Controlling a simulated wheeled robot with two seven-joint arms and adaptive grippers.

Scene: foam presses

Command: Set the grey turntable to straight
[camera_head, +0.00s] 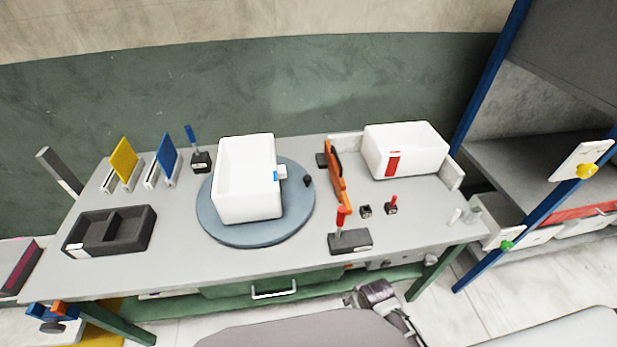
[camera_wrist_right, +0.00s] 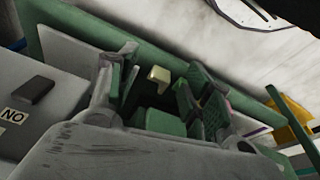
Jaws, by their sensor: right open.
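The grey turntable (camera_head: 222,230) is a round blue-grey disc on the table, left of its middle. A small black knob (camera_head: 307,181) sits at its right rim. A white open box (camera_head: 247,190) stands on the disc, slightly rotated, with a blue mark and a white tab on its right side. My right gripper (camera_wrist_right: 162,82) is open in the right wrist view, with green-padded fingers apart, over green parts. In the head view, part of my right arm shows below the table's front edge, away from the turntable. My left gripper is not in view.
Right of the turntable stand an orange bracket (camera_head: 338,178), a red-handled lever (camera_head: 341,218) and a white bin (camera_head: 405,152) with a red mark. A dark tray (camera_head: 142,237) and yellow (camera_head: 124,158) and blue (camera_head: 167,157) plates stand left. A green drawer (camera_head: 225,292) is below.

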